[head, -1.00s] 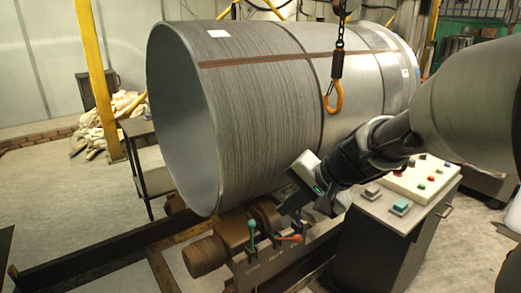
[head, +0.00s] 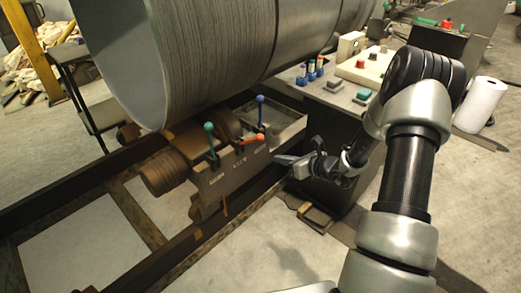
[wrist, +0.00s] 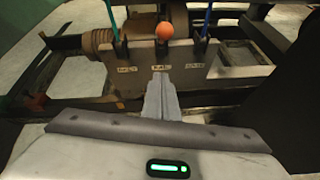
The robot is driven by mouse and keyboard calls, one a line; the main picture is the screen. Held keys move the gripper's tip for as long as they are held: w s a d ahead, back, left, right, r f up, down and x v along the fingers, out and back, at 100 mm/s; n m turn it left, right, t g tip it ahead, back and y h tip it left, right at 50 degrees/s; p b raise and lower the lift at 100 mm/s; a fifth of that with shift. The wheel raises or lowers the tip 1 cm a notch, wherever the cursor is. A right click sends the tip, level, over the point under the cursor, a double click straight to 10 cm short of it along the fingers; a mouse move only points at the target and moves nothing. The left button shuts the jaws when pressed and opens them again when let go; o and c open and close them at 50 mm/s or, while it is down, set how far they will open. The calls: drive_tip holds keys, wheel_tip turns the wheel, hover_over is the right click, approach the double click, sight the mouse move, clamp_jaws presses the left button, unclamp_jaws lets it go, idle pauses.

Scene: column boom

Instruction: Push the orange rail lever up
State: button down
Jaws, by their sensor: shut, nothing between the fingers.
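The orange rail lever (head: 250,139) sticks out nearly level from the middle of the rail box, between a green-knobbed lever (head: 209,138) and a blue-knobbed lever (head: 260,108), which stand upright. In the wrist view its orange ball knob (wrist: 164,31) points toward the camera, above the fingertips. My gripper (head: 280,160) is just right of the orange knob in the head view, apart from it and slightly lower. In the wrist view my gripper (wrist: 161,80) has its fingers together, empty, pointing at the labelled front of the box below the knob.
A large metal drum (head: 215,50) rests on rollers (head: 165,172) behind the levers. A control desk (head: 345,90) with buttons and several small coloured-top items stands right of the levers. Dark floor rails (head: 180,255) run below. A white roll (head: 480,104) stands at far right.

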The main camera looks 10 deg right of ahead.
idle(0.3)
drive_tip(key=b, duration=0.2)
approach(249, 141)
drive_tip(key=shift+w+a+f, duration=0.4)
drive_tip(key=shift+w+f, duration=0.35)
drive_tip(key=shift+f, duration=0.1)
drive_tip(key=shift+w+a+f, duration=0.35)
drive_tip(key=shift+w+f, duration=0.4)
drive_tip(key=shift+f, duration=0.1)
